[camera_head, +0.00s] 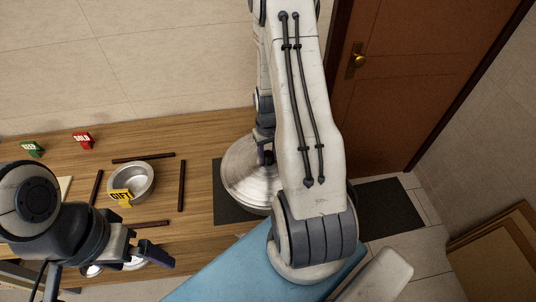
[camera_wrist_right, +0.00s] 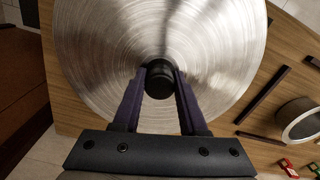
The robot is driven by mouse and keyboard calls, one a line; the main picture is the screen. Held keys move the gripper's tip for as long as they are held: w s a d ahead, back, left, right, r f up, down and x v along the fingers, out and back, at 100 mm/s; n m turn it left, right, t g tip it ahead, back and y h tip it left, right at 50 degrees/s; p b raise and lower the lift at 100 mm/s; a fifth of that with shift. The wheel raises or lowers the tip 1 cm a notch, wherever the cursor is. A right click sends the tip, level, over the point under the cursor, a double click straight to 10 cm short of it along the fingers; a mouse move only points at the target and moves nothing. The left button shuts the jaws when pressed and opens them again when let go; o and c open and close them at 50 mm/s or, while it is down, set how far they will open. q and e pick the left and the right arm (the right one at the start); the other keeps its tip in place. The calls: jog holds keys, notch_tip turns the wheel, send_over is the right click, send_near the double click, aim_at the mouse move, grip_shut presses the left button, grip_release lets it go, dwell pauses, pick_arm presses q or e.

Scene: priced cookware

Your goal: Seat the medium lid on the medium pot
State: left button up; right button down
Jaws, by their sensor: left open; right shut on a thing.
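A wide round brushed-metal lid (camera_head: 243,183) is over the dark mat (camera_head: 228,208) at the table's right end. It fills much of the right wrist view (camera_wrist_right: 100,50). My right gripper (camera_wrist_right: 159,80) is shut on the lid's black knob (camera_wrist_right: 160,86); in the head view my arm hides most of it. Whether a pot is under the lid is hidden. An open silver pot (camera_head: 143,176) stands left of the lid, with a yellow sign in front of it. I cannot tell its size class. My left gripper (camera_head: 110,272) is open and empty at the lower left.
Dark bars (camera_head: 182,186) lie around the open pot. A red sign (camera_head: 82,141) and a green sign (camera_head: 32,149) stand at the back left. More metal vessels (camera_head: 134,264) show partly behind my left gripper.

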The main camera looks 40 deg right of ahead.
aim_at(268, 154)
jog(key=shift+f, duration=0.25)
dwell(0.3)
grip_release()
dwell(0.4)
jog(key=shift+r, duration=0.1)
notch_tip(268, 154, up, 10)
jog(key=shift+r+b, duration=0.15)
jog(key=shift+b, duration=0.95)
dwell(0.4)
